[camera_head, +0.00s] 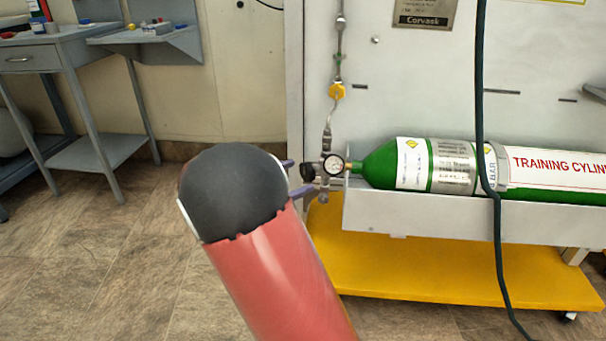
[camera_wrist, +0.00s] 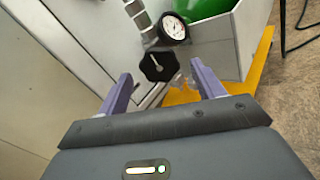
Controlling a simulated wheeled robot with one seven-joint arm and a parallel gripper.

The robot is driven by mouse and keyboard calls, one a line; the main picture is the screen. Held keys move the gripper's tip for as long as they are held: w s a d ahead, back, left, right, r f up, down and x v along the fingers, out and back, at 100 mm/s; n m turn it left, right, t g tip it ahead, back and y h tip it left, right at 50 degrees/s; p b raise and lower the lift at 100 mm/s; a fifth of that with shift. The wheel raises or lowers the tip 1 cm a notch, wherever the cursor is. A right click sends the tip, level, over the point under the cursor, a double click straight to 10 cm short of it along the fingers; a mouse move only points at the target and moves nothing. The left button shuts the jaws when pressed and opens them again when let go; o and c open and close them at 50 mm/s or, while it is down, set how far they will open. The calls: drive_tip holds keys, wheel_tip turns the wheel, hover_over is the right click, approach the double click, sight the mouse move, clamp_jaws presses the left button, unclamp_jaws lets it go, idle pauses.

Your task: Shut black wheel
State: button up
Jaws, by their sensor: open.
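The black wheel (camera_wrist: 160,66) is a lobed knob with a light mark on its face, on the valve below the pressure gauge (camera_wrist: 173,28) in the wrist view. In the head view the black wheel (camera_head: 308,172) sits left of the gauge (camera_head: 334,165), at the neck of the green cylinder (camera_head: 413,165). My gripper (camera_wrist: 160,80) is open, its two purple fingers on either side of the wheel in the picture. I cannot tell whether they touch it. In the head view my gripper (camera_head: 297,176) shows only as finger parts at the wheel; my arm hides the rest.
A dark cable (camera_head: 481,120) hangs in front of the cylinder. A yellow base (camera_head: 450,275) lies below. A grey table (camera_head: 45,45) stands at left; floor between is clear.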

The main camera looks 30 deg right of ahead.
drive_tip(key=a, duration=0.4)
drive_tip(key=shift+s+a, duration=0.25)
drive_tip(key=shift+s, duration=0.05)
drive_tip(key=shift+d, duration=0.1)
